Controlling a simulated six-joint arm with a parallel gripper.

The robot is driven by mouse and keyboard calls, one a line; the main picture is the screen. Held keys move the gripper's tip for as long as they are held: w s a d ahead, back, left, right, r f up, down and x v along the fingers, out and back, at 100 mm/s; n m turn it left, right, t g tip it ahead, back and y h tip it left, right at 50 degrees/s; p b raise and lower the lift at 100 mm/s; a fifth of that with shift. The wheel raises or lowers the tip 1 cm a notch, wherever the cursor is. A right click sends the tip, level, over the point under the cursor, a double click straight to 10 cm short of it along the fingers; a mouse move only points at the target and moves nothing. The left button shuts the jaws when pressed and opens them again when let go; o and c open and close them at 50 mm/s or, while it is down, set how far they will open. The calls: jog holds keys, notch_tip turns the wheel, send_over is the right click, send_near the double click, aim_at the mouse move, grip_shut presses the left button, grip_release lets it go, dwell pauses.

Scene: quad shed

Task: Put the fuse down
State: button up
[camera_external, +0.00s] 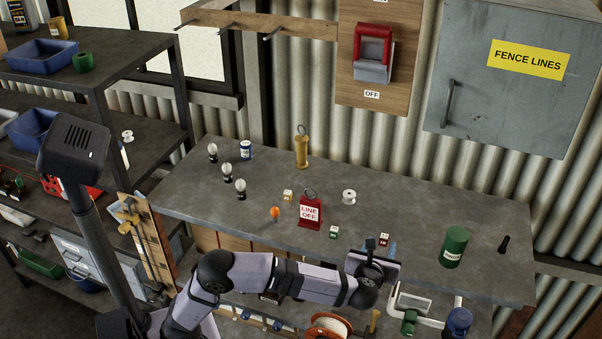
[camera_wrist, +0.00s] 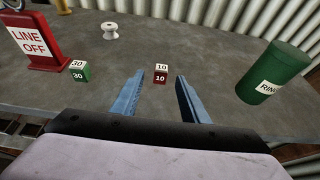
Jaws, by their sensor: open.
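A small dark red fuse block marked 10 (camera_external: 384,239) rests upright on the grey bench. In the wrist view the red fuse (camera_wrist: 160,75) shows between my two blue fingertips, with a gap on both sides. My gripper (camera_external: 381,248) is open over the front part of the bench; its fingers (camera_wrist: 160,88) hold nothing. A green fuse block marked 30 (camera_external: 333,232) stands to the left, and it also shows in the wrist view (camera_wrist: 79,71). A yellowish block (camera_external: 288,195) sits farther back. I cannot tell how high my fingertips are above the bench.
A red LINE OFF tag (camera_external: 310,211) stands left of the green fuse. A white spool (camera_external: 349,197) lies behind. A green RINGS can (camera_external: 454,247) stands right, with a small black item (camera_external: 504,244) beyond. Several bulbs (camera_external: 227,172) stand left. The bench (camera_external: 420,215) behind the red fuse is clear.

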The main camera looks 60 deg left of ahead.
aim_at(383, 240)
jog(key=shift+w+a+f+p, duration=0.1)
jog(key=shift+w+a+p, duration=0.3)
jog(key=shift+p, duration=0.1)
jog(key=shift+p+x, duration=0.85)
jog(key=shift+x, duration=1.15)
grip_shut()
